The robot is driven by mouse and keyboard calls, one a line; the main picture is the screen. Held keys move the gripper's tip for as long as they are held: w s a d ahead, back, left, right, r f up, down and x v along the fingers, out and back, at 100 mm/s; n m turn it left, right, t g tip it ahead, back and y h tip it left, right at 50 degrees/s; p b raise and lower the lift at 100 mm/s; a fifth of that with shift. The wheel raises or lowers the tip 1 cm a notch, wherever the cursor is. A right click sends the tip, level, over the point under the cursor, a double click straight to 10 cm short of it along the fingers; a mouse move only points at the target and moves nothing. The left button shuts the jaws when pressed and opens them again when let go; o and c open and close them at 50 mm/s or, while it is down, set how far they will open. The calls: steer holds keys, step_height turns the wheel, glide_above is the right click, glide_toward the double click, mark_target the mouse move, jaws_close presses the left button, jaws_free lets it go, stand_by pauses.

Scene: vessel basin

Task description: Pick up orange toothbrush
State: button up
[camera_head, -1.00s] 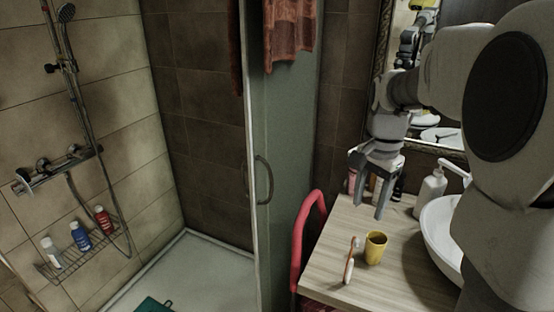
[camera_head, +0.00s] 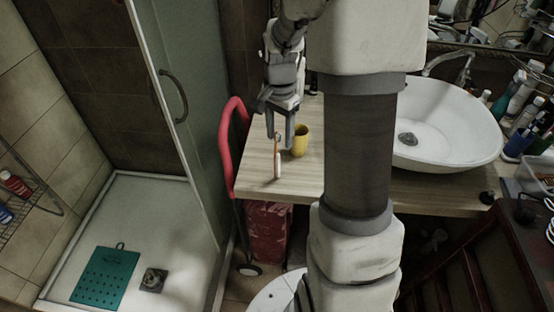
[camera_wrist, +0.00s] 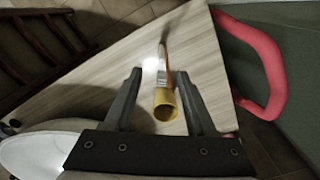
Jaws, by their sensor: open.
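The orange toothbrush (camera_head: 277,158), with a white part at its near end, is near the left front edge of the wooden countertop. I cannot tell whether it lies flat or stands. A yellow cup (camera_head: 300,140) stands just right of it. My gripper (camera_head: 280,134) is open and empty, above the counter, its fingers overlapping the toothbrush's far end in the head view. In the wrist view the toothbrush (camera_wrist: 170,76) shows between and beyond the fingertips of my gripper (camera_wrist: 160,74), and the cup (camera_wrist: 165,106) lies between the fingers. Neither is visibly touched.
The wooden countertop (camera_head: 248,165) carries a white basin (camera_head: 450,125) at the right, with bottles beyond it. A red curved rail (camera_head: 228,150) stands along the counter's left edge, beside the glass shower door (camera_head: 185,120). A red bin (camera_head: 268,235) is below.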

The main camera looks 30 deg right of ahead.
mark_target(277, 157)
steer(key=f, duration=0.5)
steer(key=shift+w+a+f, duration=0.1)
steer(key=shift+w+a, duration=0.05)
steer(key=shift+w, duration=0.05)
steer(key=shift+c, duration=0.3)
jaws_close()
